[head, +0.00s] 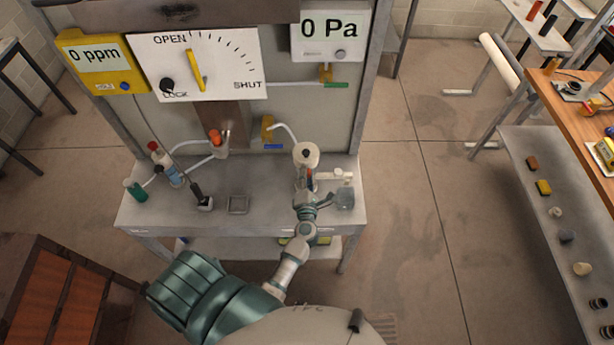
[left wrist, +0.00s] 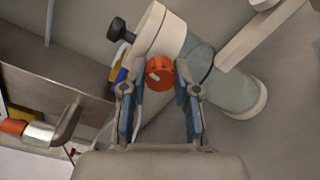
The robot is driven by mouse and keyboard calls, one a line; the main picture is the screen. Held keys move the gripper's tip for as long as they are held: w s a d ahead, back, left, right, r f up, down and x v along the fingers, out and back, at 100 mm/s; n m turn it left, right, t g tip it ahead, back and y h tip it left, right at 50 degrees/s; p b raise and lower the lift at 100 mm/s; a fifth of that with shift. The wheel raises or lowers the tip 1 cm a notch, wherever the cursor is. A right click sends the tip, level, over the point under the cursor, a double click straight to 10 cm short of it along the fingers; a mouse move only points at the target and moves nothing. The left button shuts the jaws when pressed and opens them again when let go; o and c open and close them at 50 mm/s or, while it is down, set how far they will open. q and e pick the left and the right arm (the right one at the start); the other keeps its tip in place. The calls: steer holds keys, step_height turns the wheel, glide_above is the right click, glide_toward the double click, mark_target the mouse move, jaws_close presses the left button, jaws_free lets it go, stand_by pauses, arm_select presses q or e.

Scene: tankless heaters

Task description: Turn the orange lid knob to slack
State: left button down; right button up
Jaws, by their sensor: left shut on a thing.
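The orange lid knob (left wrist: 160,73) shows in the left wrist view, round with a pale mark on its face. It sits on the side of a grey-green cylindrical vessel (left wrist: 228,83) with a cream collar (left wrist: 165,32). My left gripper (left wrist: 160,92) has a finger on either side of the knob and is shut on it. In the head view my left gripper (head: 307,188) is at the vessel's white top (head: 306,154), at the bench's right part. A little orange shows there between the fingers; the rest of the knob is hidden. My right gripper is out of view.
The grey bench (head: 260,185) also holds a bottle (head: 165,165), a green cup (head: 135,189), a black-handled lever (head: 201,198) and a clear container (head: 345,198). A dial panel (head: 225,65) and readouts stand behind. A shelf with small items (head: 543,187) is at right.

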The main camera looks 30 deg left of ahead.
arm_select(q)
steer(key=shift+s+f, duration=0.15)
steer(key=shift+f, duration=0.3)
steer(key=c, duration=0.9)
jaws_free()
steer(key=shift+o, duration=0.2)
steer(key=shift+r, duration=0.2)
steer(key=v, duration=1.2)
